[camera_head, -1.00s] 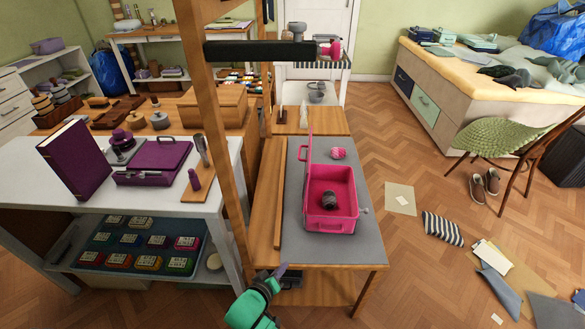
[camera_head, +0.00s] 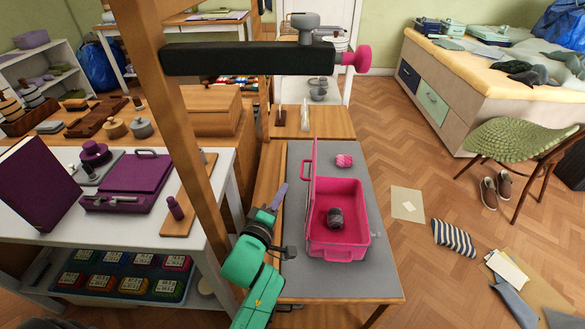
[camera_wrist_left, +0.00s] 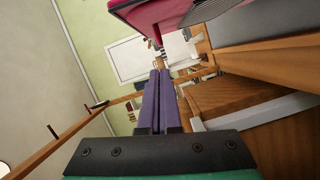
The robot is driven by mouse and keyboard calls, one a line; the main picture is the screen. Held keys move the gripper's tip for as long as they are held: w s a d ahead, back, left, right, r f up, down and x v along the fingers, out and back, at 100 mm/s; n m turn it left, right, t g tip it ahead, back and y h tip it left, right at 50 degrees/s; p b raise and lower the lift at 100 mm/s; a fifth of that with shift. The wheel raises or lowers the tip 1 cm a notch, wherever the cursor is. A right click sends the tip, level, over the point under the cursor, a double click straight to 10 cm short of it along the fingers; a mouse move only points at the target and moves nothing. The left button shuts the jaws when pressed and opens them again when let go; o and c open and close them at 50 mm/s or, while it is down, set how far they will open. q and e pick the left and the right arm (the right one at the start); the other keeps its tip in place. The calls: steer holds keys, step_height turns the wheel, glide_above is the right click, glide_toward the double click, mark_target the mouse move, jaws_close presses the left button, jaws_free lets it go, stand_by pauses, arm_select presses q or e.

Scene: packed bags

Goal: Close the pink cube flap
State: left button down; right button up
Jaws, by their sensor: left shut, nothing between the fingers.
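The pink cube (camera_head: 350,245) sits open on a grey mat on the narrow wooden table. Its flap (camera_head: 312,185) stands upright along the cube's left side, seen nearly edge-on. A dark rolled item (camera_head: 334,217) lies inside the cube. My left gripper (camera_head: 283,188) is shut and empty, just left of the flap and apart from it. Its purple fingers are pressed together in the left wrist view (camera_wrist_left: 156,78), where part of the pink cube (camera_wrist_left: 165,14) shows at the top. My right gripper is not in view.
A small pink item (camera_head: 344,160) lies on the grey mat (camera_head: 300,285) behind the cube. A wooden post (camera_head: 185,130) with a black arm (camera_head: 250,59) stands left of the table. The white table (camera_head: 130,215) with purple cases is farther left.

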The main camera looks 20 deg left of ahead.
arm_select(q)
steer(key=w, duration=0.9)
steer(key=shift+d+f, duration=0.3)
steer(key=shift+f, duration=0.1)
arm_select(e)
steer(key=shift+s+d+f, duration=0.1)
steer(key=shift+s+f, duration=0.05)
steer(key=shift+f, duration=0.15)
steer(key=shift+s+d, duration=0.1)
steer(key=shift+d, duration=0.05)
